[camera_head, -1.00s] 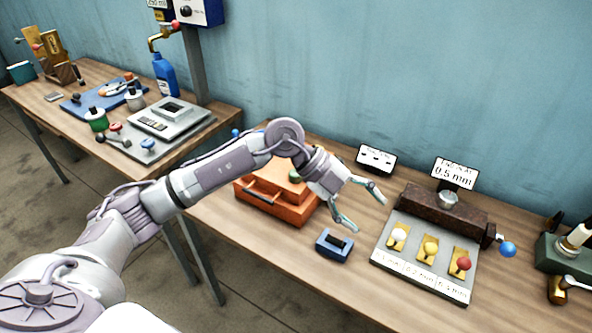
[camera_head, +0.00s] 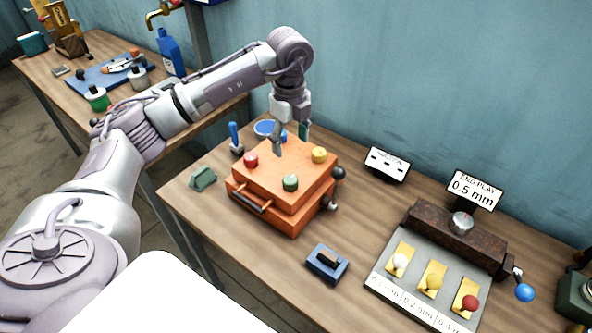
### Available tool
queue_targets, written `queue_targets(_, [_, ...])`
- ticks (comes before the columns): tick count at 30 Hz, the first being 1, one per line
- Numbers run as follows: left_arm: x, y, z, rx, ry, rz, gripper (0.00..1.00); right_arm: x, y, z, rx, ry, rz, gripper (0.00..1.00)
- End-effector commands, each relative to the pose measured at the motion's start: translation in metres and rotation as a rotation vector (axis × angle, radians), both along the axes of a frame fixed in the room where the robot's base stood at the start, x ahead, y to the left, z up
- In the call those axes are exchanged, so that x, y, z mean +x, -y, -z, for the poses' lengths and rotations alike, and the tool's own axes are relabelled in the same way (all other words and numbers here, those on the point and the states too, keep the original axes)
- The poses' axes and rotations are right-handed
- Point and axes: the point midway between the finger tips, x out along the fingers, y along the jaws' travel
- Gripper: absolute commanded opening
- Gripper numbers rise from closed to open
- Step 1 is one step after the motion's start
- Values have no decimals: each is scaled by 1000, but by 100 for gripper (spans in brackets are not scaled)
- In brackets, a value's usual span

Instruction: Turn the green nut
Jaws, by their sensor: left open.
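The green nut (camera_head: 290,183) is a small green knob on the top face of an orange box (camera_head: 270,208), near its front right side. A red knob (camera_head: 251,160) and a yellow knob (camera_head: 319,154) are on the same top. My left gripper (camera_head: 291,140) is open and points down over the back of the box, behind the green nut and apart from it. One finger hides part of the box's back edge. My right gripper is not in view.
A blue block (camera_head: 327,263) lies in front of the box. A black ball knob (camera_head: 338,173) sticks out at its right. A grey panel (camera_head: 412,302) with levers stands farther right. A green block (camera_head: 203,179) and a blue-handled tool (camera_head: 235,138) are at left.

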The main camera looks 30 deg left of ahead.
Motion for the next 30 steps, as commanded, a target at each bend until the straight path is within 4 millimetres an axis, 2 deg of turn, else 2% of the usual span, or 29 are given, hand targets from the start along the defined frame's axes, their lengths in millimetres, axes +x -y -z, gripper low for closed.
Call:
queue_targets(3, [-2,0,19,1,-6,0,68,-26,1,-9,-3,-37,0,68])
queue_targets(8, [-2,0,54,-1,-7,1,68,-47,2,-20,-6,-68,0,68])
queue_targets(12, [-1,0,83,-1,-4,0,68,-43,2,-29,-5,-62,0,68])
queue_targets(18, [-1,1,113,-2,-2,2,68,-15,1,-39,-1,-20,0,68])
queue_targets(23, [-1,1,124,-2,0,2,68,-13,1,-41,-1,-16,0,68])
queue_targets(30, [0,1,126,-2,2,2,68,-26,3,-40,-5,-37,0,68])
